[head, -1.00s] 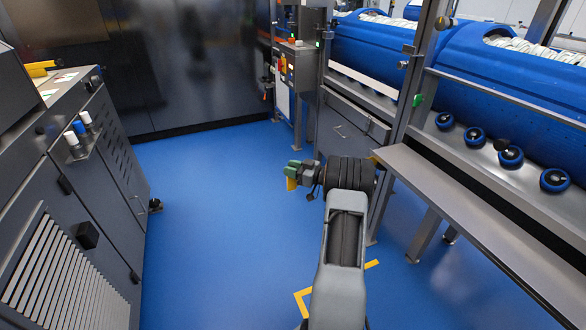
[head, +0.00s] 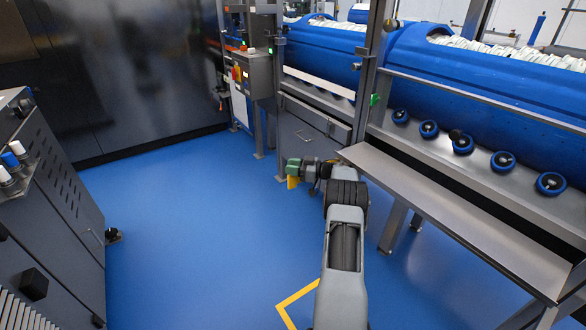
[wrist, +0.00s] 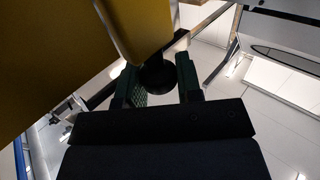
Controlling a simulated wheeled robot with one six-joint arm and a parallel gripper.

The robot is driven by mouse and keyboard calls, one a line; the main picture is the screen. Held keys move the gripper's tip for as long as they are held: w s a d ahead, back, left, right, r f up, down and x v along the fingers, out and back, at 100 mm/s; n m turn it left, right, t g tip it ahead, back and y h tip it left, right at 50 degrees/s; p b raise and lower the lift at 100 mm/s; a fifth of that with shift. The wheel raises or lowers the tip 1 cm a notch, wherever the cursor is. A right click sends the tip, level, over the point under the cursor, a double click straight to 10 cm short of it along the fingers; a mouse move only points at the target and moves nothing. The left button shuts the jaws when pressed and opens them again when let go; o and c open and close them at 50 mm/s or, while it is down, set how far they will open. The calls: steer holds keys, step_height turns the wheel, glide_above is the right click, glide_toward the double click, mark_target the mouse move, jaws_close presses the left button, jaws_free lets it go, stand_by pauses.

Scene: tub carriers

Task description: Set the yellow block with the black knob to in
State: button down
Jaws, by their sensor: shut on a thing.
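The yellow block (wrist: 70,45) fills the upper left of the wrist view, close to the camera. Its black knob (wrist: 158,79) sits between the two dark green fingers of my gripper (wrist: 160,85), which is shut on it. In the head view, the yellow block (head: 292,183) shows as a small yellow piece just below the green fingertips of my gripper (head: 293,168). It is held above the blue floor. Most of the block is hidden by the gripper in the head view.
A steel rack (head: 450,210) with a low shelf runs along the right, bearing blue tubs (head: 480,75) with white contents. A grey machine (head: 50,190) stands at left, a dark wall behind. A control box (head: 250,72) stands at the back. Blue floor between is clear.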

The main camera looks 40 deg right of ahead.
steer(key=c, duration=0.8)
jaws_free()
steer(key=shift+r, duration=0.1)
steer(key=shift+r, duration=0.3)
step_height(320, 180, up, 3)
steer(key=shift+w+f+p, duration=0.1)
steer(key=shift+p, duration=0.5)
steer(key=s+a+r+p, duration=0.1)
steer(key=s+a+r, duration=0.1)
steer(key=s+r, duration=0.1)
steer(key=s+a+r+p, duration=0.1)
steer(key=s+a+r, duration=0.1)
steer(key=s, duration=0.3)
steer(key=s+a+r+p, duration=0.2)
steer(key=s+r, duration=0.2)
steer(key=shift+s+a+r, duration=0.1)
steer(key=shift+s+r, duration=0.05)
steer(key=shift+s, duration=0.2)
